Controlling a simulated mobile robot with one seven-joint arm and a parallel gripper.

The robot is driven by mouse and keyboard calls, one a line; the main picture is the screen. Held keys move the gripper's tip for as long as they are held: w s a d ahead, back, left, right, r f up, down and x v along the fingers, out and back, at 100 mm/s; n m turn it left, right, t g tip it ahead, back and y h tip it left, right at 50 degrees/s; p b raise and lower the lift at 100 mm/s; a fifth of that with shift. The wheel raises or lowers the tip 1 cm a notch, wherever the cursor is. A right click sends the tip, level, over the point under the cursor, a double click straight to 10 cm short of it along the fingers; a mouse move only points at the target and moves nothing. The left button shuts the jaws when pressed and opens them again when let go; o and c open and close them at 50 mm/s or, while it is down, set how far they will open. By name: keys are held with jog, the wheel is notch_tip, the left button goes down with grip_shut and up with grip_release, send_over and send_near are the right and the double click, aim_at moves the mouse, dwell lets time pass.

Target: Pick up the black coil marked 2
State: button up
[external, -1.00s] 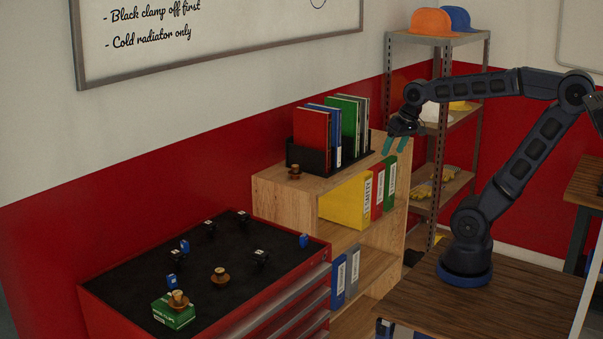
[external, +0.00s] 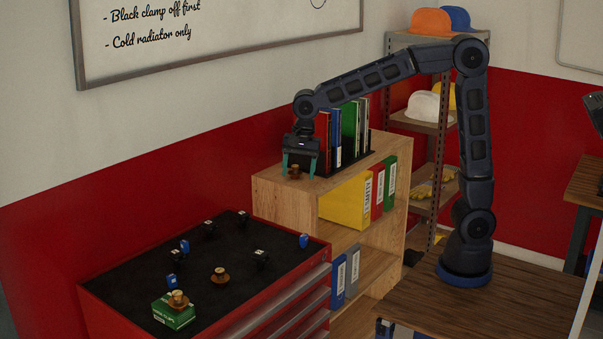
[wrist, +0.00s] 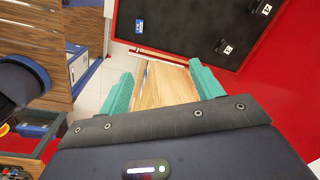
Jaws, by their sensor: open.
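Several small black coils with white labels lie on the dark mat of the red tool chest. In the external view they include one near the back right corner (external: 242,217), one at the back (external: 210,228), one nearer the front (external: 260,257) and one at the left (external: 176,255). The wrist view shows two black coils, a nearer one (wrist: 225,46) and a farther one (wrist: 262,8); I cannot read their digits with certainty. My gripper (external: 300,168) is open and empty above the wooden shelf, apart from the coils. Its teal fingers (wrist: 160,88) also show in the wrist view.
Blue coils stand on the mat, one near the right edge (external: 303,240). Books in a black holder (external: 357,160) stand behind my gripper.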

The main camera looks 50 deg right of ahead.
jog(key=a+f+m, duration=0.2)
jog(key=a+f, duration=0.3)
jog(key=a, duration=0.6)
jog(key=m+g, duration=0.1)
jog(key=m, duration=0.2)
send_near(260, 253)
jog(key=shift+h, duration=0.4)
jog(key=shift+w+a+f, duration=0.1)
jog(key=shift+f, duration=2.4)
jog(key=shift+w+a+f, duration=0.1)
jog(key=shift+a+f, duration=0.05)
jog(key=shift+f, duration=2.4)
jog(key=c, duration=0.9)
